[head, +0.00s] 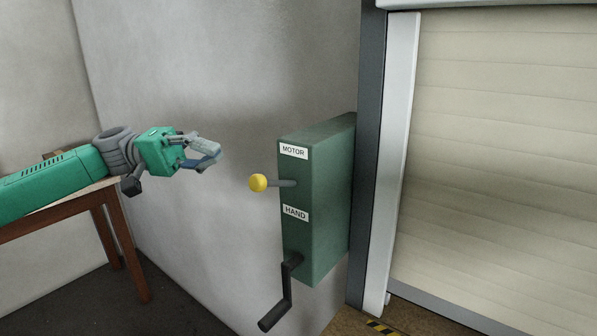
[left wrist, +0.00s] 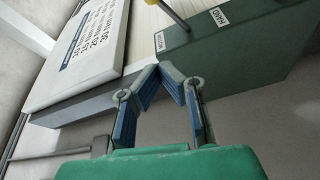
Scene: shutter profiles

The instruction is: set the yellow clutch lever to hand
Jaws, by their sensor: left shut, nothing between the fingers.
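The yellow clutch lever has a yellow ball knob (head: 258,183) on a short grey rod. It sticks out to the left from a green box (head: 325,200) on the wall. The rod sits between the MOTOR label (head: 294,152) above and the HAND label (head: 296,213) below. My left gripper (head: 217,152) is shut and empty, up and to the left of the knob, apart from it. In the left wrist view, the closed fingertips (left wrist: 161,68) show below the lever (left wrist: 178,18), which is cut off by the top edge. My right gripper is not in view.
A black crank handle (head: 283,292) hangs from the lower front of the box. A pale roller shutter (head: 500,150) and its guide rail (head: 398,160) stand to the right. A wooden table (head: 75,205) is under my left arm. The space between gripper and knob looks clear.

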